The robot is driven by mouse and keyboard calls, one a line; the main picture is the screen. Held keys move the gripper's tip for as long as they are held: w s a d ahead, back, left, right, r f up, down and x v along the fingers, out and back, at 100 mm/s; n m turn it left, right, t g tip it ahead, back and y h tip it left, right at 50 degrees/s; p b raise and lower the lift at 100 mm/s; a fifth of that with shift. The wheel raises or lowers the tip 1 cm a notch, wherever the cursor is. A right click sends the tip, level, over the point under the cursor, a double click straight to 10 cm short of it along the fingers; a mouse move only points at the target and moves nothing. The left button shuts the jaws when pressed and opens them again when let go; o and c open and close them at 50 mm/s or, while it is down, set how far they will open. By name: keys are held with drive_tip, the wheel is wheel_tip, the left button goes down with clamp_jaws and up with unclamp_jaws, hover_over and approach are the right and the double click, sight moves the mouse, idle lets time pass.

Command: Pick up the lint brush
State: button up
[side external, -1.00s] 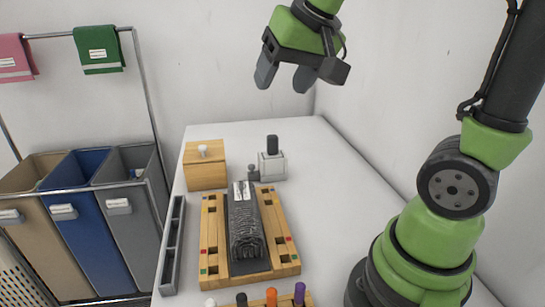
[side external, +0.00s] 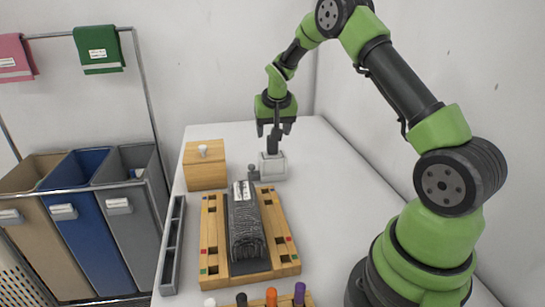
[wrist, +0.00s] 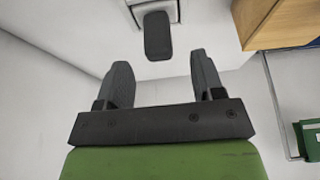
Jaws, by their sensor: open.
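A dark upright handle, which looks to be the lint brush (side external: 272,147), stands in a pale block-shaped holder (side external: 272,168) at the back of the table. Its lower part is hidden in the holder. My gripper (side external: 274,130) is open and points down just above the brush, with the fingers near the top of the handle. In the wrist view the brush (wrist: 157,36) is seen beyond the gap between the open fingers (wrist: 160,72), roughly centred on it. Nothing is held.
A wooden box with a white knob (side external: 206,168) stands left of the holder. A small dark knob (side external: 253,172) is close by. In front, a wooden frame (side external: 212,240) bears a grey textured piece (side external: 245,225). A narrow grey tray (side external: 172,250) lies left. The table's right side is clear.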

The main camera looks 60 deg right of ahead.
sight(272, 142)
drive_tip(key=x, duration=0.5)
drive_tip(key=shift+d+f, duration=0.1)
drive_tip(key=shift+f, duration=0.2)
drive_tip(key=shift+c, duration=0.4)
drive_tip(key=c, duration=0.9)
